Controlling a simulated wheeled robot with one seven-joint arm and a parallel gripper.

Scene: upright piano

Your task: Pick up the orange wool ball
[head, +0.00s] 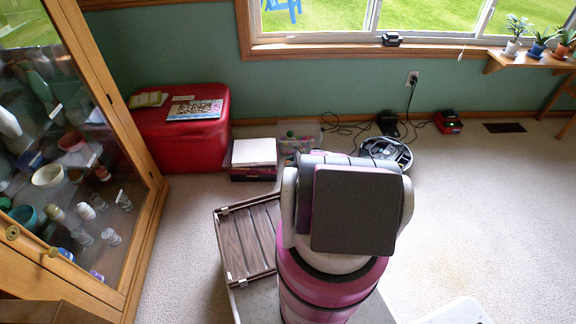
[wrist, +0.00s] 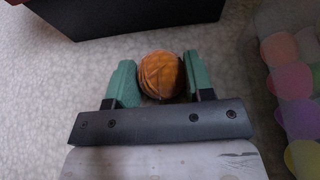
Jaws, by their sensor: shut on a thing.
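The orange wool ball (wrist: 161,75) shows in the wrist view, between the two green fingers of my gripper (wrist: 160,82). The gripper is shut on the ball, with a finger on each side of it. Pale carpet lies behind the ball; I cannot tell whether the ball touches it. In the head view my arm hides the gripper and the ball.
A clear container of coloured balls (wrist: 293,85) stands close at right in the wrist view. A dark box edge (wrist: 120,18) is above. The head view shows a red chest (head: 180,138), a slatted wooden rack (head: 248,240), a glass cabinet (head: 75,160) and open carpet (head: 480,220) at right.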

